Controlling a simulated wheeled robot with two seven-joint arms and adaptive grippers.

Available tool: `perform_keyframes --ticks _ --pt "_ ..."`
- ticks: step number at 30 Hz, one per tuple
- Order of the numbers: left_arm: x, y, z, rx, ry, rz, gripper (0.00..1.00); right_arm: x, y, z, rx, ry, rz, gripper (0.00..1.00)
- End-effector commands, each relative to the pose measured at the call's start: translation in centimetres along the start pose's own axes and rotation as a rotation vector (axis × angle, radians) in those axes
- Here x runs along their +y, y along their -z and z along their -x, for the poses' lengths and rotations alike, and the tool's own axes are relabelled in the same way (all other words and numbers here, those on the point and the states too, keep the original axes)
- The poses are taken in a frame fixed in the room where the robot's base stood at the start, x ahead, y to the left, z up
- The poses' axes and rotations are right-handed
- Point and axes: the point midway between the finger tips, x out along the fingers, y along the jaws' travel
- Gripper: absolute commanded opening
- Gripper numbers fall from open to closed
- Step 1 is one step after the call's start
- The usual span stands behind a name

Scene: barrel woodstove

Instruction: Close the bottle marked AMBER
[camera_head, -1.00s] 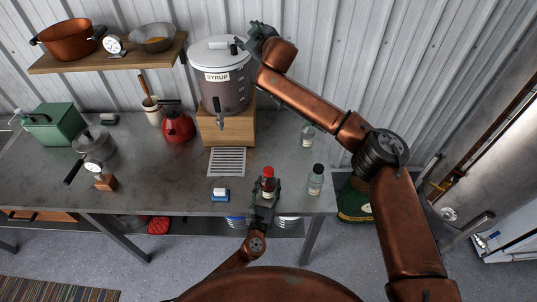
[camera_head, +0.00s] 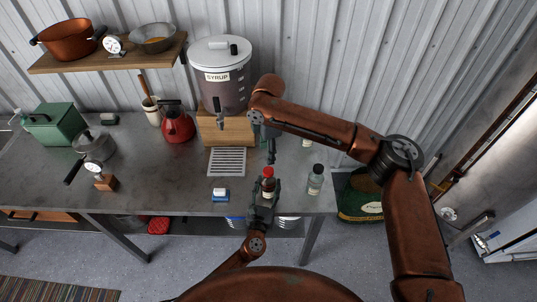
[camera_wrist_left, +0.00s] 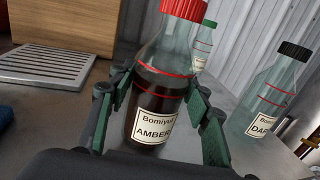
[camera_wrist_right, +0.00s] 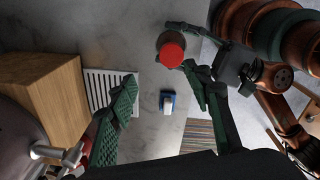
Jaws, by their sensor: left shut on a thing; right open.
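The bottle marked AMBER (camera_wrist_left: 157,100) holds dark liquid and stands upright between my left gripper's fingers in the left wrist view. My left gripper (camera_head: 264,194) is shut on it near the table's front edge. A red cap (camera_wrist_right: 172,53) sits on the bottle's top; its upper part is cut off in the left wrist view (camera_wrist_left: 186,8). I cannot tell how tightly it sits. My right gripper (camera_head: 270,155) points down, behind and above the bottle in the head view. In the right wrist view its fingers are open and empty, with the cap near the right-hand finger.
A black-capped bottle (camera_head: 315,181) stands right of AMBER; a green-capped bottle (camera_wrist_left: 204,45) stands farther back. The syrup dispenser (camera_head: 222,80) on its wooden block (camera_head: 226,130) is behind, with a drain grate (camera_head: 227,161) in front. A small blue-and-white object (camera_head: 220,195) lies left.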

Motion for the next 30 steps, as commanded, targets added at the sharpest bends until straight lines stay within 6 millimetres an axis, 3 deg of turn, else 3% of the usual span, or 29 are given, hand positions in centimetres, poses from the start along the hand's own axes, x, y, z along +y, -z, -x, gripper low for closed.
perform_keyframes --ticks 5,17,30 --pt "0.0 0.0 0.0 0.000 0.000 0.000 0.00 -1.6 0.0 -0.3 -0.009 0.050 0.054 0.46" --pt "0.0 0.0 0.0 0.000 0.000 0.000 0.00 -1.6 0.0 -0.8 -0.009 0.051 0.054 0.46" --pt "0.0 0.0 0.0 0.000 0.000 0.000 0.00 -1.9 -0.1 -6.7 -0.009 0.050 0.052 0.46"
